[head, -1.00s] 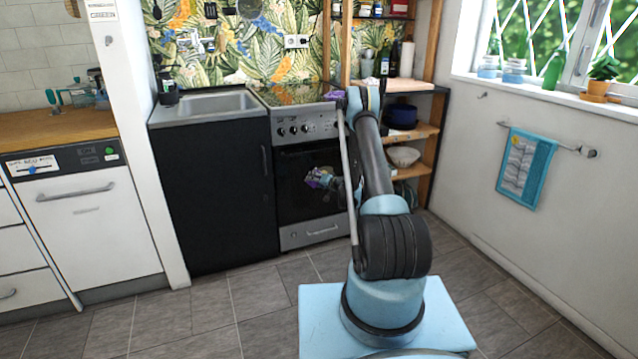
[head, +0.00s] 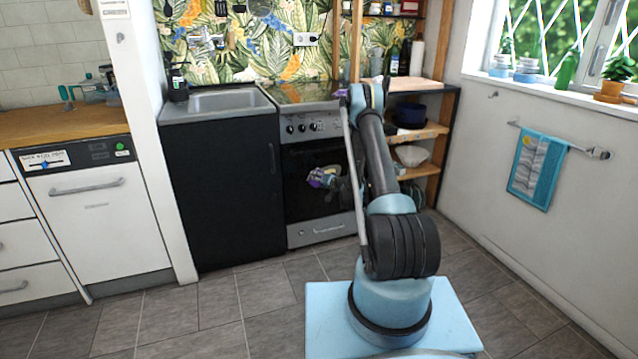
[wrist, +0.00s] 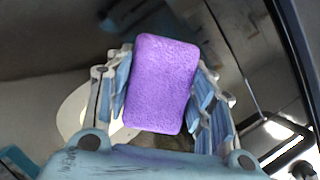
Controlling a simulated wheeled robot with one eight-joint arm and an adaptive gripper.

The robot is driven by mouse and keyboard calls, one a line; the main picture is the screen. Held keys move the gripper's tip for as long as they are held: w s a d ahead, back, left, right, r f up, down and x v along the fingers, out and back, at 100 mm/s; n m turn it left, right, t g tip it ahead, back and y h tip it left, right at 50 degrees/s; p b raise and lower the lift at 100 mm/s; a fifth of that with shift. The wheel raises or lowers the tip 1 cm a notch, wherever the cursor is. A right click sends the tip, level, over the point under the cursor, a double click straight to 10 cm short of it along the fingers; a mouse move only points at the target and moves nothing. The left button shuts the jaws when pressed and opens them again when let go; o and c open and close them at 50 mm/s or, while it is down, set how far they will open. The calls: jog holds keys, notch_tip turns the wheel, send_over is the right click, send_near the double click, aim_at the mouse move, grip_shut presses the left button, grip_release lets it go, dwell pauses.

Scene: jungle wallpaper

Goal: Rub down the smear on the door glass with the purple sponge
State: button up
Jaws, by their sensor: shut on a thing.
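The oven door glass (head: 306,207) is a dark pane on the front of the stove. I cannot pick out the smear surely; an olive-brown patch (wrist: 172,143) shows below the sponge in the wrist view.
A black cabinet with a sink (head: 218,102) stands left of the stove, and a wooden shelf (head: 432,132) right of it. A blue towel (head: 538,168) hangs on the right wall. The tiled floor (head: 215,318) left of my base is clear.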

jog(key=shift+w+d, duration=0.35)
jog(key=shift+d, duration=0.4)
jog(key=shift+w+d, duration=0.35)
jog(key=shift+d, duration=0.35)
jog(key=shift+d, duration=0.15)
jog(key=shift+w+d, duration=0.15)
jog(key=shift+d, duration=0.5)
jog(key=shift+w+d, duration=0.15)
jog(key=shift+d, duration=0.5)
jog(key=shift+d, duration=0.1)
jog(key=shift+w+d, duration=0.35)
jog(key=shift+d, duration=0.35)
jog(key=shift+w+d, duration=0.35)
jog(key=shift+d, duration=0.3)
jog(key=shift+w+d+r, duration=0.1)
jog(key=shift+d, duration=0.05)
